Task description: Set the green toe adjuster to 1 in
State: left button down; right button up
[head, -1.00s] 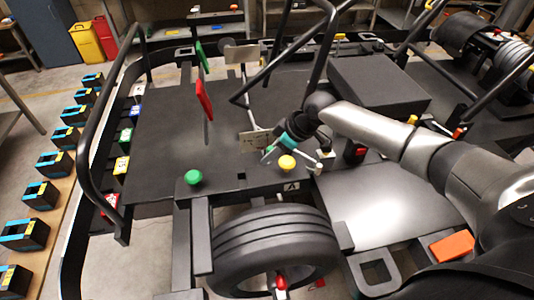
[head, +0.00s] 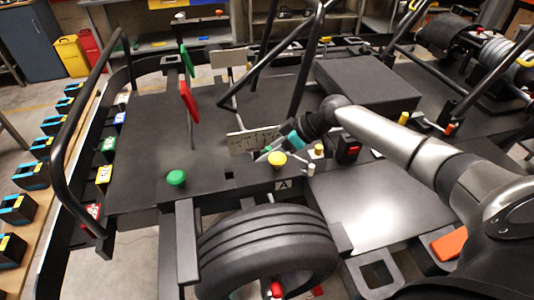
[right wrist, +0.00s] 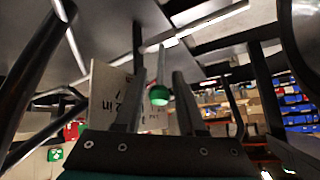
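The green toe adjuster is a round green knob (head: 176,177) on the front edge of the dark kart floor. In the right wrist view a green knob (right wrist: 159,95) on a thin rod shows between the fingers, some way beyond them. My right gripper (head: 266,152) is by the yellow knob (head: 277,159), to the right of the green knob. In the right wrist view its fingers (right wrist: 157,108) are apart with nothing between them. A marked plate (head: 252,141) stands behind the gripper; part of its lettering, "2 in", shows in the wrist view (right wrist: 106,92). My left gripper is out of view.
A black tyre (head: 268,250) is below the yellow knob. Red (head: 189,100) and green (head: 187,60) handles stand behind the green knob. Black frame tubes (head: 307,75) rise behind the gripper. A dark box (head: 365,85) is behind my right arm.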

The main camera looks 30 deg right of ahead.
jog(key=shift+r, duration=0.1)
jog(key=v, duration=1.5)
jog(key=shift+s, duration=0.1)
